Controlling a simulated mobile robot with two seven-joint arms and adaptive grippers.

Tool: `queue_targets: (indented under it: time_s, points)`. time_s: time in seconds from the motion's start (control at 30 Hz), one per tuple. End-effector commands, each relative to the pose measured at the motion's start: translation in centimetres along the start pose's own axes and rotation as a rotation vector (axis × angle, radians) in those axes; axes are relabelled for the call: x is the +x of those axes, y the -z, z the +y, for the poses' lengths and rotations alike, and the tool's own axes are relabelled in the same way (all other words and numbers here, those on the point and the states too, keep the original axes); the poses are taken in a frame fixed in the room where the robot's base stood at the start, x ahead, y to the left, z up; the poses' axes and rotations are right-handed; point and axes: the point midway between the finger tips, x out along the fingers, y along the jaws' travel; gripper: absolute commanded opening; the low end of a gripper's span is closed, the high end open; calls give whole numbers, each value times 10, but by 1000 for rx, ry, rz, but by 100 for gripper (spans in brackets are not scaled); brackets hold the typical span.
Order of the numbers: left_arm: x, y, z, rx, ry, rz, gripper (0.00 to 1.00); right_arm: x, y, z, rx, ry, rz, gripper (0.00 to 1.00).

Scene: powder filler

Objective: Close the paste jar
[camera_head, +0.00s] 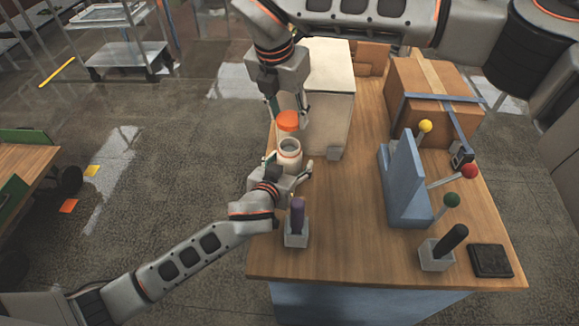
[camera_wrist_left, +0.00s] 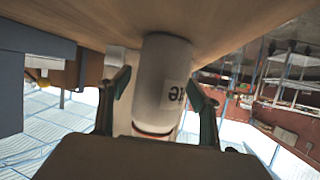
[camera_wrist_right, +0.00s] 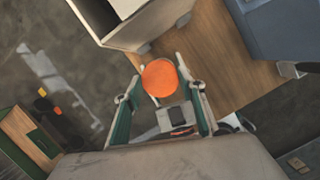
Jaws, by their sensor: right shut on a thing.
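The paste jar (camera_head: 289,156) is a white, open-topped jar upright near the table's left edge. My left gripper (camera_head: 287,178) is low at the jar, its fingers on either side. In the left wrist view the jar (camera_wrist_left: 163,85) with its dark lettering stands between the fingertips (camera_wrist_left: 160,90); I cannot tell whether both touch it. My right gripper (camera_head: 288,112) is shut on the orange lid (camera_head: 288,121) and holds it just beyond and above the jar mouth. The lid (camera_wrist_right: 159,78) shows between the fingertips in the right wrist view.
A pale box-shaped machine (camera_head: 330,85) stands right behind the lid. A purple-handled tool in a holder (camera_head: 297,238) is in front of the jar. A blue stand with coloured knobs (camera_head: 405,180) and a cardboard box (camera_head: 432,85) are to the right. The table's middle is clear.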

Motion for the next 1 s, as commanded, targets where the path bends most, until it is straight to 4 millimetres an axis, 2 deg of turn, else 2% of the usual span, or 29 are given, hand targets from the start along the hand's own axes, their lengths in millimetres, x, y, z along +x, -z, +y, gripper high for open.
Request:
queue_targets:
  time_s: [0.03,0.2,0.37,0.7,1.0]
  points:
    - [0,0,0,0,0,0,48,0,0,0,0,0,0,32]
    - [0,0,0,0,0,0,4,0,0,0,0,0,0,32]
    - [0,0,0,0,0,0,4,4,1,0,0,1,0,32]
    - [0,0,0,1,0,0,4,45,13,0,-1,1,-6,32]
    - [0,0,0,1,0,0,4,48,13,0,0,-1,-8,32]
